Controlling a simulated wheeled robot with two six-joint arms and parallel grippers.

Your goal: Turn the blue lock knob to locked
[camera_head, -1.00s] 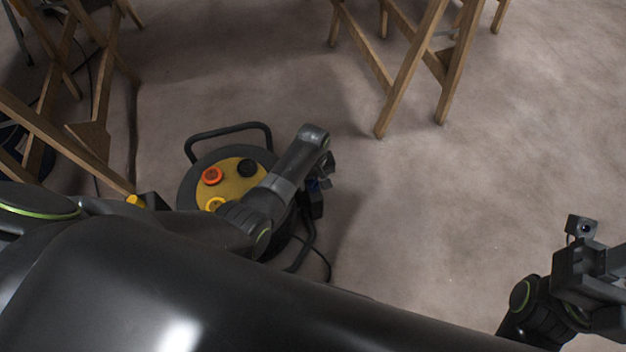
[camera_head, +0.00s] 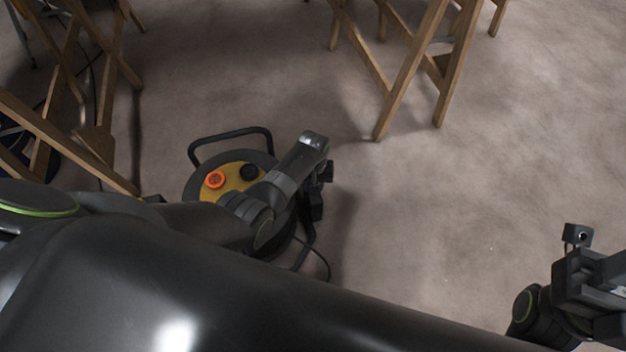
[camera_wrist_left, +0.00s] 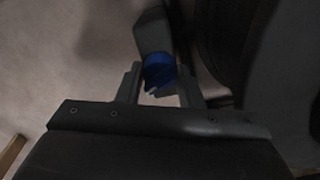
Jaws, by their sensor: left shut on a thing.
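The blue lock knob (camera_wrist_left: 158,71) shows in the left wrist view, at the end of a dark grey housing (camera_wrist_left: 151,32). My left gripper (camera_wrist_left: 160,84) has one finger on each side of the knob and is shut on it. The knob's exact angle is hard to read in the dim picture. In the head view the knob is hidden behind my left wrist, at the right side of a round dark reel (camera_head: 196,187) with a yellow face. My right gripper (camera_head: 598,283) is at the lower right, away from the reel; its jaw opening is unclear.
The reel's yellow face carries an orange knob (camera_head: 215,180) and a black knob (camera_head: 249,172). A tubular handle (camera_head: 232,133) rises behind it. Wooden trestles stand at the left (camera_head: 62,140) and top (camera_head: 410,68). The floor (camera_head: 460,200) on the right is clear.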

